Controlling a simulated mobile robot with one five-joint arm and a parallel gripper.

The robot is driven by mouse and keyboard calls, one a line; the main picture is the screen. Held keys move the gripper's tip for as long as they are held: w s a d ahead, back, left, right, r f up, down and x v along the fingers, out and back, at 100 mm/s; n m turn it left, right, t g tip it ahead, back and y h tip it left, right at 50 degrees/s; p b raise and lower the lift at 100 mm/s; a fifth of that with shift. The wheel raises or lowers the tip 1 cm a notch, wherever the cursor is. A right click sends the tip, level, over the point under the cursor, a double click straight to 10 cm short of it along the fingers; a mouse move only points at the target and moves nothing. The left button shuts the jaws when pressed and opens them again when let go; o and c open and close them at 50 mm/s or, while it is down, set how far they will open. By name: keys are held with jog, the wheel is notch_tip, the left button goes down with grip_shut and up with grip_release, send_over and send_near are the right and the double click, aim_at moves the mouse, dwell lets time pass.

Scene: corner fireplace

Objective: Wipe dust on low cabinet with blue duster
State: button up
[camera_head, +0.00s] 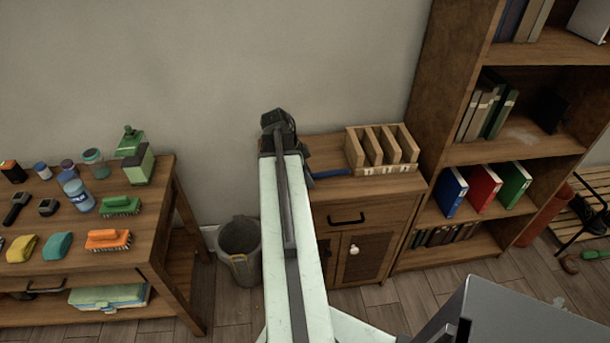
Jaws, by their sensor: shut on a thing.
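The low cabinet (317,149) is wooden, with a drawer and two doors, against the wall right of the middle. My arm reaches out over its left side. My gripper (282,138) is at the cabinet top's left end, with its fingers mostly hidden by the arm. The blue duster (331,173) shows as a short blue piece sticking out right of my gripper, over the cabinet top; the rest of it is hidden. My gripper is shut on it. I cannot make out dust on the visible part of the cabinet top.
A wooden organizer (382,150) stands on the cabinet's right half. A tall bookshelf (440,120) adjoins on the right. A grey bin (240,250) stands left of the cabinet. A table (155,215) with brushes, sponges and bottles is at left.

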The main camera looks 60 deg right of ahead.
aim_at(316, 173)
jog(key=shift+s+d, duration=0.45)
jog(key=shift+s, duration=0.15)
jog(key=shift+s+d, duration=0.4)
jog(key=shift+s, duration=0.2)
grip_shut()
jog(key=shift+r, duration=0.15)
notch_tip(316, 173, up, 6)
jog(key=p, duration=0.6)
notch_tip(316, 173, up, 3)
jog(key=p, duration=0.3)
